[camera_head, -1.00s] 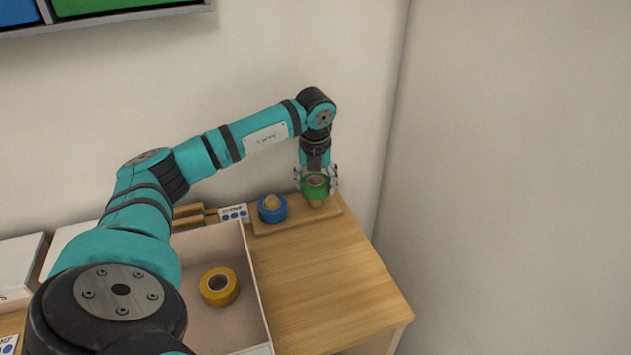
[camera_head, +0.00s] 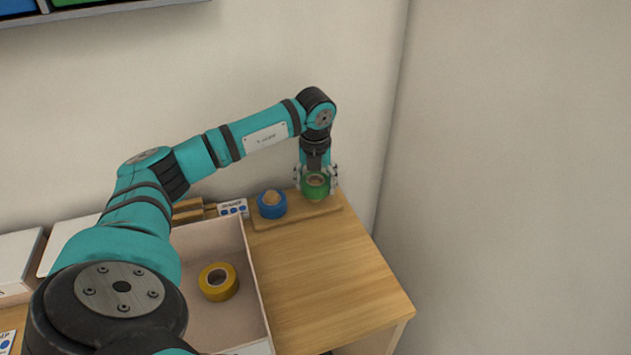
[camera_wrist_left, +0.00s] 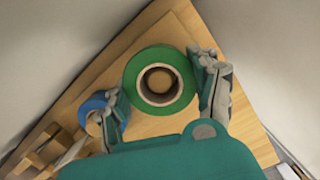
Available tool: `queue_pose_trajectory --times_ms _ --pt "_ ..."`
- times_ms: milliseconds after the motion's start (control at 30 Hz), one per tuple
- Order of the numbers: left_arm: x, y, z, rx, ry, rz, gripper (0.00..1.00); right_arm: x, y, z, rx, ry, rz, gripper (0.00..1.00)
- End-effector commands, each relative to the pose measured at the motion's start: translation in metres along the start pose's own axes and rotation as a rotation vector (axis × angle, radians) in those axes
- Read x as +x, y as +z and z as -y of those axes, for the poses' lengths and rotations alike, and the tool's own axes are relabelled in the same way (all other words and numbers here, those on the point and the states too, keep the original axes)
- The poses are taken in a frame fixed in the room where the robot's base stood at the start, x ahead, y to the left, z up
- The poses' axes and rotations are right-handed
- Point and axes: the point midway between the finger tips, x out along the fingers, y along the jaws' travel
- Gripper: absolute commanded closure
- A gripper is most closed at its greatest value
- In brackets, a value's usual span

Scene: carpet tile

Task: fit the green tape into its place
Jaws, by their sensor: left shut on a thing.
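The green tape (camera_head: 316,193) is in my left gripper (camera_head: 316,179) at the right end of a wooden board (camera_head: 298,213). The fingers are shut on its two sides. In the wrist view the green tape (camera_wrist_left: 158,53) lies flat between the fingertips (camera_wrist_left: 163,92), and the round top of a wooden peg (camera_wrist_left: 159,79) shows inside its hole. The tape appears to be around the peg, low near the board; whether its underside touches the board is hidden. My right gripper is in neither view.
A blue tape (camera_head: 271,210) sits around another peg on the left of the board. A yellow tape (camera_head: 218,283) lies in an open box (camera_head: 256,285) nearer me. A small label card (camera_head: 233,207) stands left of the board. Walls close in behind and right; the front right tabletop (camera_head: 335,275) is clear.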

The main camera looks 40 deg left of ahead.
Motion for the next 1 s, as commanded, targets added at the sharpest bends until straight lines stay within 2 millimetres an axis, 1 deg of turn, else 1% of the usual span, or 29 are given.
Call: queue_pose_trajectory --times_ms 700,1000 --pt "0.015 -0.002 0.0 0.0 0.0 0.0 0.7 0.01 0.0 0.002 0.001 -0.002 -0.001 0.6" --pt "0.016 -0.002 0.0 0.0 0.0 0.0 0.7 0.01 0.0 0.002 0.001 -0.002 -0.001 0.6"
